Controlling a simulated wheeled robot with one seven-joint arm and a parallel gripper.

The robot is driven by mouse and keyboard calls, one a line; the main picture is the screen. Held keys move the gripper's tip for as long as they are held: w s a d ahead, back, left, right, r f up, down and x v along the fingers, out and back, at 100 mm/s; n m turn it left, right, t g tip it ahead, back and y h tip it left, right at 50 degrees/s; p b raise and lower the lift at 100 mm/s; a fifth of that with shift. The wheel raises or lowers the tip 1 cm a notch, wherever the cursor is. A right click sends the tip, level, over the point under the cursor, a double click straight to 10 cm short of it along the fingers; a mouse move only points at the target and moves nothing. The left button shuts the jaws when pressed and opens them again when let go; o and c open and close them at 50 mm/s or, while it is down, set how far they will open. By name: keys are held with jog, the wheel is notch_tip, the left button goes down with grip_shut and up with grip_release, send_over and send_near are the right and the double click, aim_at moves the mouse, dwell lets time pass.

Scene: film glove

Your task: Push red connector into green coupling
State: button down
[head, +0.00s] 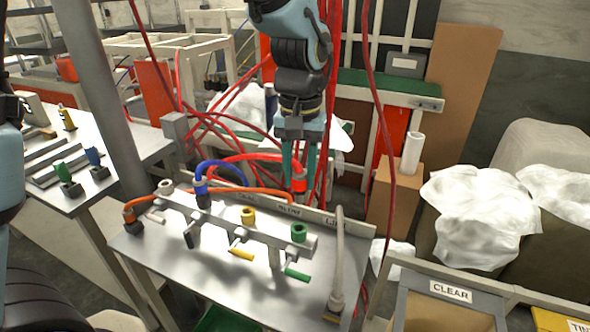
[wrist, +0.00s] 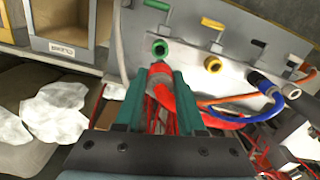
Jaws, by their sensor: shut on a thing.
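My gripper (head: 299,178) points down in the head view and is shut on the red connector (head: 299,183), which ends a red hose. In the wrist view my gripper (wrist: 152,92) has its two green fingers on either side of the red connector (wrist: 159,72). The green coupling (head: 298,232) stands at the right end of the grey manifold, with a green lever below it. In the wrist view the green coupling (wrist: 160,47) is just ahead of the connector's tip, apparently with a small gap. In the head view the connector is above and behind the coupling.
The yellow coupling (head: 248,215) is empty, and a blue connector (head: 201,190) with a blue hose sits to its left. A grey upright hose (head: 338,265) stands right of the green coupling on the metal table (head: 225,285). Red hoses hang behind the table.

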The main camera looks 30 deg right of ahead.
aim_at(299, 202)
jog(key=shift+f+b, duration=1.95)
jog(key=shift+f, duration=1)
jog(key=shift+f+b, duration=0.8)
jog(key=shift+f, duration=0.9)
jog(key=shift+c, duration=2.2)
grip_release()
jog(key=shift+r, duration=0.1)
notch_tip(299, 202, up, 11)
jog(key=shift+f+b, duration=0.15)
jog(key=shift+b, duration=0.9)
